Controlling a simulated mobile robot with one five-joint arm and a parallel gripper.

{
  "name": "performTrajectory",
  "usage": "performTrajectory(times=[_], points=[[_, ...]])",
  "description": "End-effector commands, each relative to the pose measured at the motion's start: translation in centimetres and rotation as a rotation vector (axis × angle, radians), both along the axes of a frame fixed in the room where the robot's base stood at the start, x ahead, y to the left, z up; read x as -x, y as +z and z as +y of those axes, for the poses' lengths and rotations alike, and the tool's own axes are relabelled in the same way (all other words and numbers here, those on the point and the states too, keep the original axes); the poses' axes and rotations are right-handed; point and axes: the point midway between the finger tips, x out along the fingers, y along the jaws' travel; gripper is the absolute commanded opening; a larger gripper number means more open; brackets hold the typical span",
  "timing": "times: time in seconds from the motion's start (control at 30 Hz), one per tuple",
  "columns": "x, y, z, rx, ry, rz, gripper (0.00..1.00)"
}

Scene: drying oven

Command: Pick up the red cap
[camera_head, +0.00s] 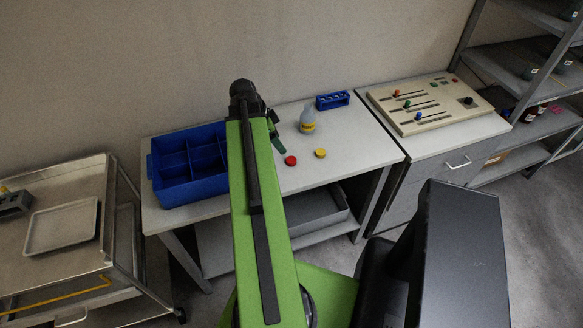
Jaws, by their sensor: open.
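The red cap (290,160) lies flat on the light grey bench top (350,150), near its front edge and just right of my green arm. My gripper (276,137) shows only in part at the far end of the arm, above the bench and a little behind and left of the red cap. It is open and apart from the cap. Its fingers are small and partly hidden by the arm.
A yellow cap (320,153) lies right of the red cap. A bottle with a yellow label (307,121) and a blue rack (332,100) stand behind. A blue divided bin (165,190) is left. A control panel (430,103) is right. A metal cart (100,175) stands far left.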

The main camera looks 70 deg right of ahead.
Motion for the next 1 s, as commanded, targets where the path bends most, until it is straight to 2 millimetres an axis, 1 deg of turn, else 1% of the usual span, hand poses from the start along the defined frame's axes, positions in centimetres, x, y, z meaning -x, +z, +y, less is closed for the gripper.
performTrajectory(times=[0.03,0.2,0.23,0.3,0.47,0.53,0.8,0.87,1.0], points=[[0.4,-2.2,-0.3,0.001,-0.002,0.0,0.6],[1.4,-5.5,-1.2,0.001,-0.001,-0.001,0.6],[1.6,-5.9,-1.3,0.001,-0.001,-0.001,0.6],[1.8,-6.3,-1.5,0.001,0.0,-0.001,0.6],[1.9,-6.1,-1.6,0.0,0.001,0.0,0.6],[1.9,-6.6,-1.7,0.001,0.0,-0.001,0.6],[2.9,-10.9,-2.8,0.0,-0.001,0.0,0.6],[3.0,-11.2,-2.9,0.0,-0.001,0.0,0.6],[3.1,-10.8,-2.9,0.0,0.0,0.0,0.6]])
